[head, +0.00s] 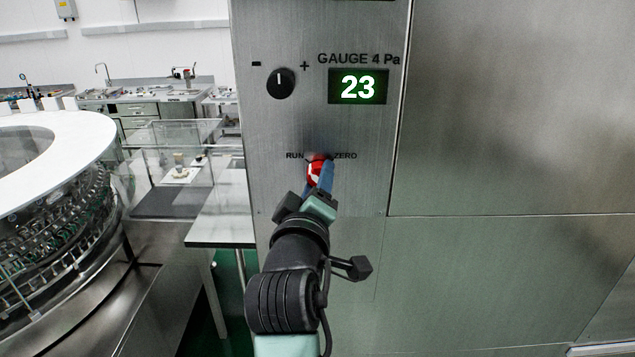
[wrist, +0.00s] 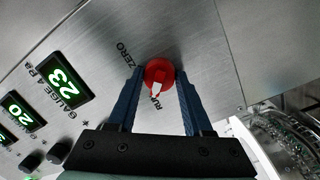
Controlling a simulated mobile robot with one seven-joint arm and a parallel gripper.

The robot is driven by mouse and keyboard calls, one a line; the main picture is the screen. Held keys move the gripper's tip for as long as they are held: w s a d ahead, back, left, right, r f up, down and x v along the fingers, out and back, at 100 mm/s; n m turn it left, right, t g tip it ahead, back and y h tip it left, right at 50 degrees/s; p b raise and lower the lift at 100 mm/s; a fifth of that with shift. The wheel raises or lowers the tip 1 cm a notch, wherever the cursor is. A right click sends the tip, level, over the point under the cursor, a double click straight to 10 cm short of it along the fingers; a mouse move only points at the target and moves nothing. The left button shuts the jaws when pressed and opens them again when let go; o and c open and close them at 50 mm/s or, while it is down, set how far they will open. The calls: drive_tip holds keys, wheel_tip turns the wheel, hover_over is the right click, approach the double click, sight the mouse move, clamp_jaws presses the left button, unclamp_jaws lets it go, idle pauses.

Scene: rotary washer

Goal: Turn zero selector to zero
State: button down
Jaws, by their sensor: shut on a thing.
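The zero selector is a round red knob (head: 314,170) with a white mark, low on the steel panel between the labels RUN and ZERO. It also shows in the wrist view (wrist: 159,70), where its white mark points toward the RUN side. My gripper (head: 321,172) reaches up to it from below. In the wrist view, the two blue fingers of my gripper (wrist: 159,78) sit on either side of the knob, shut on it. The fingers hide part of the knob in the head view.
Above the selector are a black dial (head: 281,84) and a green display (head: 357,87) reading 23, labelled GAUGE 4 Pa. A round washer machine (head: 60,180) stands at the left, with a white table (head: 222,222) between. The steel panel right of the selector is bare.

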drive_tip(key=shift+d+r+m+g+y+b, duration=0.1)
drive_tip(key=shift+m+g+y+b, duration=0.25)
drive_tip(key=shift+m, duration=2.4)
drive_tip(key=shift+r+m+g+y+b, duration=0.1)
drive_tip(key=shift+m+y+b, duration=0.45)
drive_tip(key=shift+m, duration=2.15)
drive_tip(key=shift+d+r+m+g+y+b, duration=0.1)
drive_tip(key=shift+m+g+y+b, duration=0.25)
drive_tip(key=shift+m, duration=2.4)
drive_tip(key=shift+c, duration=1.6)
unclamp_jaws()
drive_tip(key=shift+f, duration=0.1)
